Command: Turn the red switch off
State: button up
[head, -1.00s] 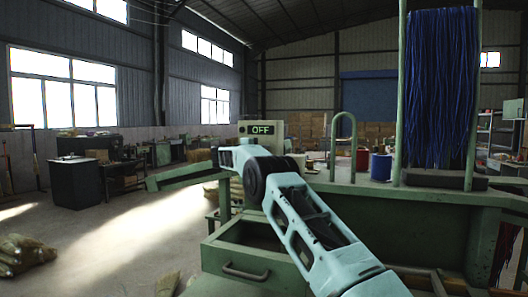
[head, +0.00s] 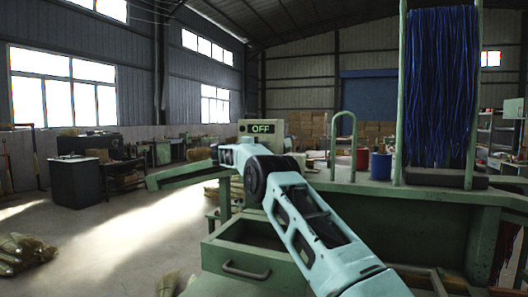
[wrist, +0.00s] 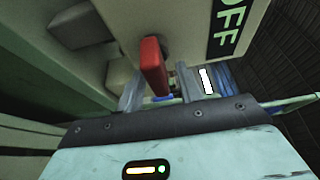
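The red switch (wrist: 153,66) is a small red lever on the face of a pale box, seen close in the wrist view. My gripper (wrist: 160,88) has its two grey fingers apart, one on each side of the lever's lower end. A narrow gap shows to the right finger; whether the left finger touches the lever I cannot tell. A dark label reading OFF (wrist: 230,28) is beside the switch. In the head view the box (head: 278,132) with its OFF label stands behind my arm, which hides the switch and my fingers.
A green machine frame with an open drawer (head: 246,270) stands below my arm. A green hoop (head: 344,118) and a bundle of blue bristles (head: 442,85) rise to the right. A blue container (head: 381,166) sits between them. Open floor lies to the left.

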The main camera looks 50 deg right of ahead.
jog(key=shift+a, duration=0.1)
jog(key=a+b, duration=0.5)
jog(key=a, duration=1.2)
jog(key=shift+b, duration=0.4)
jog(key=shift+a, duration=0.1)
